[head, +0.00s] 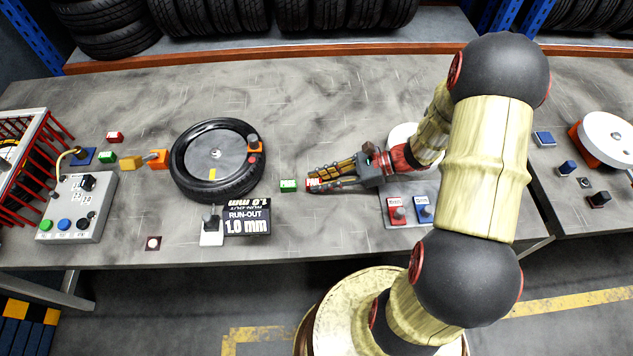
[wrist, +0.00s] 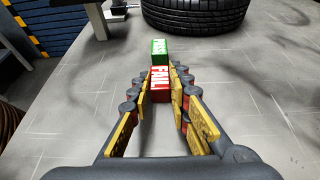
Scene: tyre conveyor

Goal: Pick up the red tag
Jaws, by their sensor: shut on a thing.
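The red tag (wrist: 160,80), a small block marked FAIL, is between my fingertips in the wrist view. In the head view the red tag (head: 312,184) shows as a small red and white end at the tips of my gripper (head: 318,181). My gripper (wrist: 160,92) is shut on it, with a finger on each side. Whether the tag touches the table is hard to tell. A green tag (head: 288,185) stands just past the fingertips, and in the wrist view the green tag (wrist: 159,47) shows right behind the red one.
A tyre on a wheel (head: 217,160) lies left of the green tag. A RUN-OUT 1.0 mm display (head: 247,220) stands in front of it. Another red block (head: 115,137) and a control box (head: 77,207) are at the far left. The table behind my gripper is clear.

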